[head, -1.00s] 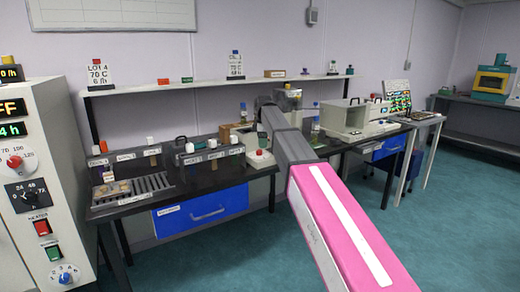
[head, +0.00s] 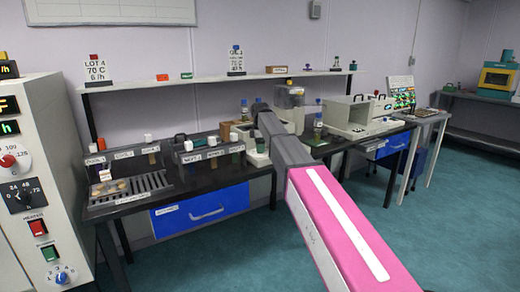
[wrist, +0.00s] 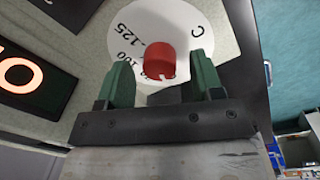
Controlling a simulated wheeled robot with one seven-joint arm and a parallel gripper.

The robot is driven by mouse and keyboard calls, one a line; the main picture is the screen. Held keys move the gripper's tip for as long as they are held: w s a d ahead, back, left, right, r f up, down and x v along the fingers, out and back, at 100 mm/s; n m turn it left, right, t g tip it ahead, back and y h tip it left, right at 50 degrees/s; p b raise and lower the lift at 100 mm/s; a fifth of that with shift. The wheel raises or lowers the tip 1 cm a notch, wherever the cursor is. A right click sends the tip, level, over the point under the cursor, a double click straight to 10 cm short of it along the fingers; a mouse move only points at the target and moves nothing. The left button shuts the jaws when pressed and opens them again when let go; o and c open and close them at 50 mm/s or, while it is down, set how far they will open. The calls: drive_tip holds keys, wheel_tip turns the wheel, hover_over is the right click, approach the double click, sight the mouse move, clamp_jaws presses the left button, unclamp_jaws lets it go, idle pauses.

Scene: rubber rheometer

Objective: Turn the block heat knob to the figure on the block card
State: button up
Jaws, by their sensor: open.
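A red knob (wrist: 160,60) sits on a round white dial (wrist: 178,25) in the wrist view. Figures 125 and 100 and a letter C read on the dial, turned in the picture. A white mark shows on the knob's lower edge; its figure is partly hidden. My gripper (wrist: 158,80) is open, with one green finger on each side of the knob; contact is not clear. In the head view my gripper is hidden beyond my arm. A card (head: 96,69) on the shelf reads LOT 4, 70 C, 6 /h. Another card (head: 236,61) is too small to read fully.
An orange-lit display (wrist: 28,75) lies left of the dial. A grey cabinet (head: 75,140) with its own red knob (head: 8,160) stands at the left. The black bench holds racks, a blue drawer (head: 200,212) and a pale box-shaped machine (head: 350,118). Teal floor is clear at right.

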drive_tip(key=shift+f, duration=0.45)
drive_tip(key=c, duration=0.9)
drive_tip(key=shift+m, duration=0.4)
drive_tip(key=m, duration=0.4)
drive_tip(key=shift+m, duration=2.4)
